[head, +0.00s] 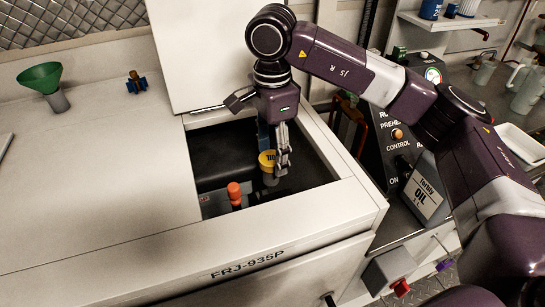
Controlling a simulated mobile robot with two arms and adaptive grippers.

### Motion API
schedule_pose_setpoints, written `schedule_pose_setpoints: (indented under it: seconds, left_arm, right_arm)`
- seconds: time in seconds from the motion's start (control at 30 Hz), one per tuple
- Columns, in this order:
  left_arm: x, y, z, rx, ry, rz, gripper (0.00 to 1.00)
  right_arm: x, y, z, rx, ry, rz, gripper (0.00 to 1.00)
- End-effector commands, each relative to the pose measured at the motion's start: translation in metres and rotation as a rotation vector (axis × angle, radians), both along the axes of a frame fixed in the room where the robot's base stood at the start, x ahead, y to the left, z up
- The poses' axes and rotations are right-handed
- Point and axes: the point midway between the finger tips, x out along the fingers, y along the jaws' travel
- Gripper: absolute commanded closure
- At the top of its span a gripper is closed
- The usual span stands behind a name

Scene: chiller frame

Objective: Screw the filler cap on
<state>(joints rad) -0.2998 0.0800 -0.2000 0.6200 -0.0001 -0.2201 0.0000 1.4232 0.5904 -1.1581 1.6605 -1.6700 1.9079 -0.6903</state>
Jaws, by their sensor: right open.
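A yellow filler cap (266,159) with dark lettering shows inside the square opening of the white cabinet, above a grey neck (270,180). Whether it is seated on the neck or tilted, I cannot tell. My right gripper (283,162) points down into the opening, with its fingers open just right of the cap and overlapping its edge in the picture. Whether they touch it is unclear. My left gripper is out of view.
An orange-red knob (235,193) stands left of the cap. The cabinet's front rim (290,210) and raised white panel (205,55) bound the opening. A green funnel (40,78) and blue fitting (136,82) stand on the left top. An oil can (425,195) stands right.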

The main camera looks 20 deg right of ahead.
Motion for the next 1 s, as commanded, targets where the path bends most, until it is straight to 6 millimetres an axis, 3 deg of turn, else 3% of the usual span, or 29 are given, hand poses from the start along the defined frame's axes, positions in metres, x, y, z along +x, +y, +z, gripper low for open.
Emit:
schedule_pose_setpoints:
  seconds: [0.5, 0.83, 1.0]
  left_arm:
    - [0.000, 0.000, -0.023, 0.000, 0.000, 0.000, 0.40]
    - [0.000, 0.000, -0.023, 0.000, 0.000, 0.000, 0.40]
    - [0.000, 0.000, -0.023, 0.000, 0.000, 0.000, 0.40]
  right_arm:
    - [0.002, 0.000, -0.001, -0.001, 0.000, 0.632, 0.48]
    - [0.002, 0.000, 0.000, -0.001, 0.001, 0.707, 0.48]
    - [0.002, 0.000, 0.000, -0.001, 0.001, 0.706, 0.66]
